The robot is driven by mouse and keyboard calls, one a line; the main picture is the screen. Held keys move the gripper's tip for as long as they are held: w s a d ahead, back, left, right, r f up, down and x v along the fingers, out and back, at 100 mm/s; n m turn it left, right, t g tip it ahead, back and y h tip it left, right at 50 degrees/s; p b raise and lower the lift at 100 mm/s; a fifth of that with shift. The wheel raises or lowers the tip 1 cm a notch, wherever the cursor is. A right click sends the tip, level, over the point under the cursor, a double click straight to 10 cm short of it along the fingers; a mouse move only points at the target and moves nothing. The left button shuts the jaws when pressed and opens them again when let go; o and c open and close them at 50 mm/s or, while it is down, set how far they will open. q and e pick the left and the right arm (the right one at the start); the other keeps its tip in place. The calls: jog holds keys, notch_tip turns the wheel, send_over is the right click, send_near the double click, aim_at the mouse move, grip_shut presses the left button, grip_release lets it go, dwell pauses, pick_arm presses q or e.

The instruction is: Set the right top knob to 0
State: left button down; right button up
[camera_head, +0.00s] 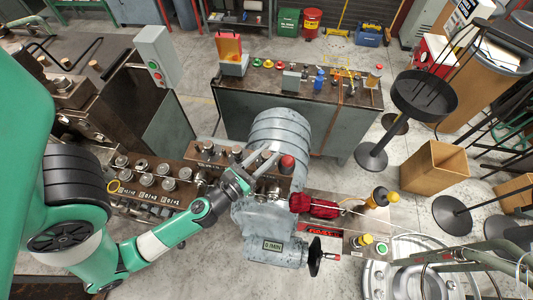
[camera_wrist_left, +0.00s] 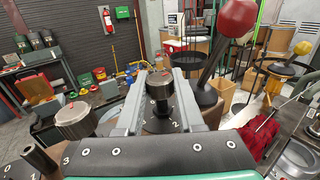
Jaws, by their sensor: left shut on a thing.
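My left gripper (camera_head: 267,156) reaches over the grey spring coiler (camera_head: 280,130), at the right end of its row of top knobs. In the left wrist view its two fingers stand on both sides of a dark round metal knob (camera_wrist_left: 160,88), the right top knob, and are shut on it. A white "2" shows on the dark dial below this knob, on the near side. In the head view the gripper largely hides this knob. My right gripper is not in view.
A lever with a red ball (camera_head: 287,162) stands close to the right of the gripper; it also shows in the left wrist view (camera_wrist_left: 238,18). Another top knob (camera_wrist_left: 75,120) is on the left. Red cloth (camera_head: 312,205) lies on the right. A workbench (camera_head: 255,110) stands behind.

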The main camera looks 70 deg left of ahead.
pick_arm(q)
jog(key=shift+w+n+g+y, duration=0.1)
jog(key=shift+n+g+y, duration=0.2)
jog(key=shift+y, duration=0.1)
jog(key=shift+d+n+g+y+b, duration=0.15)
jog(key=shift+n+g+y+b, duration=0.5)
jog(key=shift+y, duration=0.25)
jog(key=n+g+y+b, duration=0.1)
jog(key=n+g+y, duration=0.1)
jog(key=g, duration=0.1)
jog(key=shift+f+n+y, duration=0.1)
jog(key=shift+n+y, duration=0.25)
jog(key=shift+y, duration=0.05)
jog(key=shift+n+g+y+b, duration=0.75)
jog(key=shift+n+g, duration=0.25)
jog(key=shift+g, duration=0.15)
jog(key=n+g+y+b, duration=0.1)
jog(key=n+g+b, duration=0.2)
jog(key=g+b, duration=0.1)
jog(key=n+g+y+b, duration=0.1)
jog(key=n+g+b, duration=0.2)
jog(key=g+b, duration=0.1)
jog(key=shift+f+g, duration=0.15)
jog(key=shift+g, duration=0.55)
jog(key=shift+r+n+g+b, duration=0.2)
jog(key=shift+n+g+b, duration=0.3)
jog(key=shift+g+b, duration=0.3)
